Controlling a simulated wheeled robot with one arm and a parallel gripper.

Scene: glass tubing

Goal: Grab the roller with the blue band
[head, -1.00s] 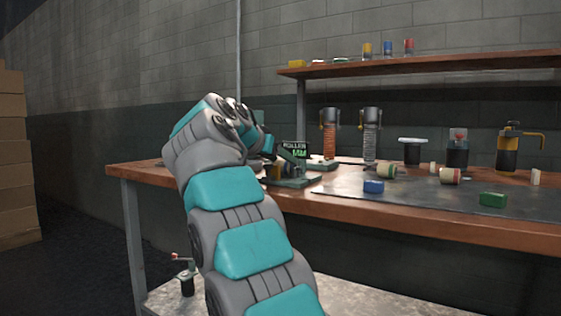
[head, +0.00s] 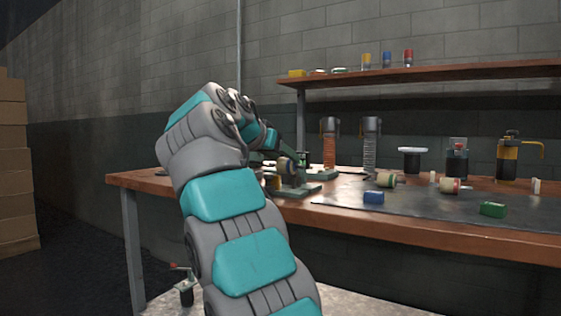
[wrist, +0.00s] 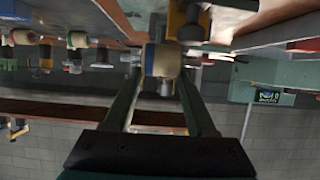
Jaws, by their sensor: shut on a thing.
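The roller with the blue band (wrist: 163,60) is cream with a blue band at one end. In the wrist view it sits between the two fingers of my gripper (wrist: 160,74), which is shut on it. In the head view the roller (head: 287,166) shows small at the table's left part, just beyond my wrist and above a green-based stand (head: 296,190). My arm hides most of the gripper there. I cannot tell whether the roller is clear of the stand.
A roller with a green band (head: 386,180) and one with a red band (head: 450,186) lie on the dark mat (head: 420,212). Blue (head: 373,197) and green (head: 492,209) blocks lie near its front. Spring stands and bottles stand behind. A shelf (head: 430,73) runs above.

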